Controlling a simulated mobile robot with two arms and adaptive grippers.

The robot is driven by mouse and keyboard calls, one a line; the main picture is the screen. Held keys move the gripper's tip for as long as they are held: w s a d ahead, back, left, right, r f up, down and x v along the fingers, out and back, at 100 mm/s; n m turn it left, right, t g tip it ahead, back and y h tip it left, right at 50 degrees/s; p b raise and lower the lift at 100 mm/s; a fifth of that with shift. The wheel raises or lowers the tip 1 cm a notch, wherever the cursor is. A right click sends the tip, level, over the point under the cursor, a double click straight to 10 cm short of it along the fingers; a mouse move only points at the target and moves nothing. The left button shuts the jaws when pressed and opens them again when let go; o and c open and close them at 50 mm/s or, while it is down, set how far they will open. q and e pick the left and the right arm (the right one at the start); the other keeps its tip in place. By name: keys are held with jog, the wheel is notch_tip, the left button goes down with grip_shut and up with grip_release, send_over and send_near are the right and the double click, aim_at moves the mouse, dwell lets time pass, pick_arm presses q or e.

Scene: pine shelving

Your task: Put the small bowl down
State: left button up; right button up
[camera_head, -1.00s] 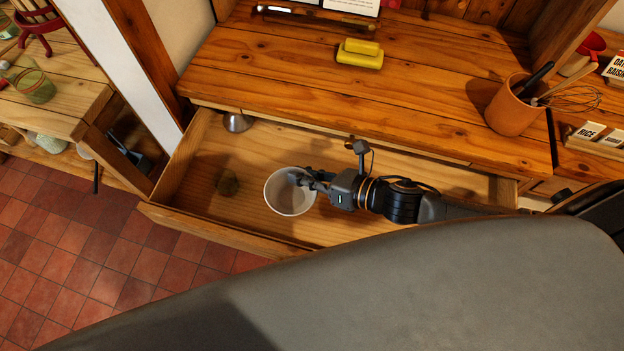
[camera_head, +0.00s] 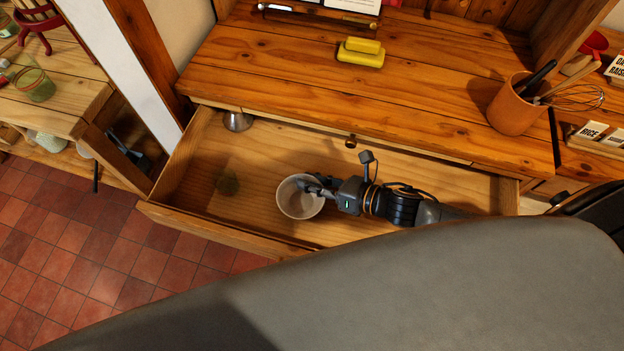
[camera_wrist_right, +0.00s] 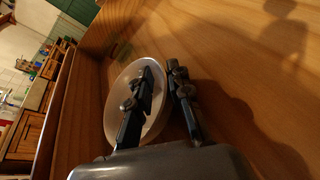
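The small bowl (camera_head: 291,204), pale and round, is upright in the pulled-out drawer (camera_head: 255,215) and appears to rest on its floor. The bowl also shows in the right wrist view (camera_wrist_right: 118,112). My right gripper (camera_head: 314,184) is at the bowl's right rim. In the right wrist view, one finger of this gripper (camera_wrist_right: 162,72) is over the inside of the bowl and the other is outside the rim. A gap shows between the fingers, so they look open around the rim. The bowl's underside is hidden. My left gripper is not in view.
The wooden counter (camera_head: 400,100) above holds a yellow dish (camera_head: 361,52) and a utensil pot (camera_head: 514,108). Drawer floor left of the bowl is mostly free.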

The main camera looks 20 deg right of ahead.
jog(key=shift+o, duration=0.5)
jog(key=shift+r, duration=0.15)
jog(key=shift+s+d, duration=0.15)
jog(key=shift+s, duration=0.05)
jog(key=v, duration=1.1)
jog(key=shift+s+d+r+b, duration=0.1)
jog(key=shift+d+r+b, duration=0.05)
jog(key=shift+d+b, duration=0.15)
